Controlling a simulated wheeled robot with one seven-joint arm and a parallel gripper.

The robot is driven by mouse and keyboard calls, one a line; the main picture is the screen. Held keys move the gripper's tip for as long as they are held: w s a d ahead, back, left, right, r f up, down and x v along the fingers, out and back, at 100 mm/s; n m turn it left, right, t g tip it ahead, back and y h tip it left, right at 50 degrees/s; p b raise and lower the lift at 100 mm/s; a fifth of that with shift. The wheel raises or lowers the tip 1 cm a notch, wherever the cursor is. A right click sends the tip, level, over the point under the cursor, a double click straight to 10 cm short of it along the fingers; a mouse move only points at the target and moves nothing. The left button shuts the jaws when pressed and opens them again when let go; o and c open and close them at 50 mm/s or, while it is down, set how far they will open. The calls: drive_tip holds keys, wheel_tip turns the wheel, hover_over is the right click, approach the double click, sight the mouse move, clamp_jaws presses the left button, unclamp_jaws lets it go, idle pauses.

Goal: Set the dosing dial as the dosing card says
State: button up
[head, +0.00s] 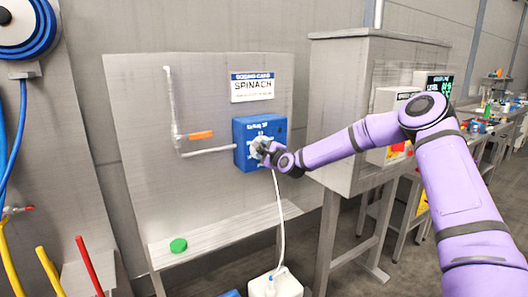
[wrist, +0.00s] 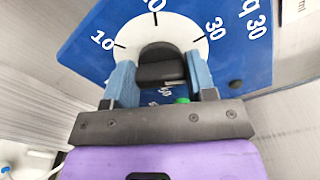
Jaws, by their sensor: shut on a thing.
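The dosing card (head: 252,86) is fixed high on the grey panel and reads SPINACH; its smaller line is too small to read. Below it is the blue dosing box (head: 241,130). My gripper (head: 264,150) is at the box's front and hides much of the dial. In the wrist view my gripper (wrist: 158,80) is shut on the dark dial knob (wrist: 160,72), one blue finger pad on each side. The white dial disc (wrist: 172,27) is behind the knob, with 10, a cut-off number and 30 around it. A label ending in 30 is at right. No pointer mark is clear.
A pipe with an orange handle (head: 201,135) runs left of the box. A green round piece (head: 178,245) lies on the ledge (head: 225,234) below. A white hose (head: 280,215) hangs to a white container (head: 275,287). A grey cabinet (head: 345,110) stands close at right.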

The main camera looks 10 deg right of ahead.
drive_tip(key=m, duration=0.6)
drive_tip(key=shift+d+m, duration=0.1)
drive_tip(key=shift+m, duration=0.2)
drive_tip(key=shift+r, duration=0.1)
idle(0.4)
drive_tip(key=o, duration=0.9)
drive_tip(key=shift+o, duration=0.2)
drive_tip(key=v, duration=1)
drive_tip(key=shift+s, duration=0.4)
drive_tip(key=shift+d, duration=0.1)
